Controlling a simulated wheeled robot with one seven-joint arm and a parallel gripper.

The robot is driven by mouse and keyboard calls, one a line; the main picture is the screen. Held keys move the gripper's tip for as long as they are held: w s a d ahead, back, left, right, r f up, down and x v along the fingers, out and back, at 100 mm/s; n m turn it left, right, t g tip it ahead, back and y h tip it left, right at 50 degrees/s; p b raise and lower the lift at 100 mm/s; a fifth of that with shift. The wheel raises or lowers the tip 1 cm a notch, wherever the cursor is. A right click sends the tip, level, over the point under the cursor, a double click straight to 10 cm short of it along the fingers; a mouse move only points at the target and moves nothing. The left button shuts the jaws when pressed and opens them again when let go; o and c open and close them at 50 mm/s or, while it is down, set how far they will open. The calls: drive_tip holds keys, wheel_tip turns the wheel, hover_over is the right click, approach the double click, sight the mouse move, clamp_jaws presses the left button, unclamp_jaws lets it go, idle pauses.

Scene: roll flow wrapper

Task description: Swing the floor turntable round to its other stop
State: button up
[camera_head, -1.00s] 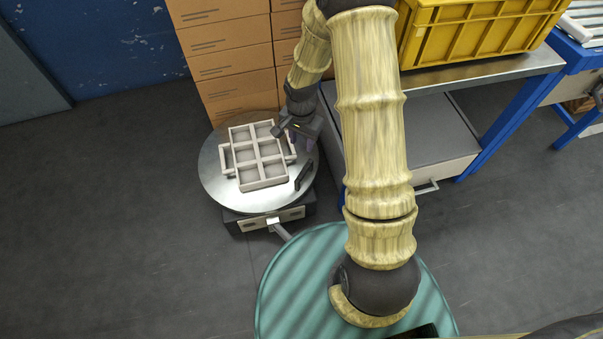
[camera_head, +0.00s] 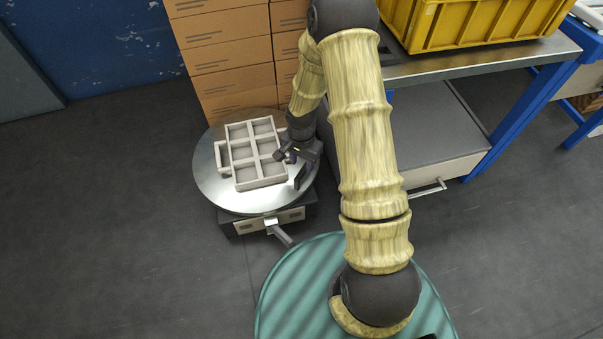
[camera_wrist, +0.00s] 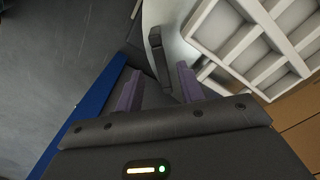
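The floor turntable (camera_head: 207,184) is a round, shiny metal disc on a low dark base. A pale tray (camera_head: 237,186) with several compartments lies on it and also shows at the upper right of the wrist view (camera_wrist: 222,45). A black upright handle (camera_head: 304,177) stands at the disc's right edge. My gripper (camera_head: 292,156) is over the disc's right side, close to the handle. In the wrist view my gripper (camera_wrist: 160,70) is open, and the handle (camera_wrist: 157,48) appears between and just beyond its fingertips. I cannot tell whether they touch.
Stacked cardboard boxes (camera_head: 228,62) stand behind the turntable. A blue-legged metal workbench (camera_head: 480,60) with a yellow crate (camera_head: 470,28) and a drawer unit (camera_head: 440,165) is close on the right. A grey lever (camera_head: 280,235) sticks out at the base's front. Floor to the left is clear.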

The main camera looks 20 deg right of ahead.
sight(301, 172)
wheel_tip(301, 172, down, 5)
drive_tip(key=shift+r+b, duration=0.2)
drive_tip(key=shift+b, duration=0.8)
clamp_jaws()
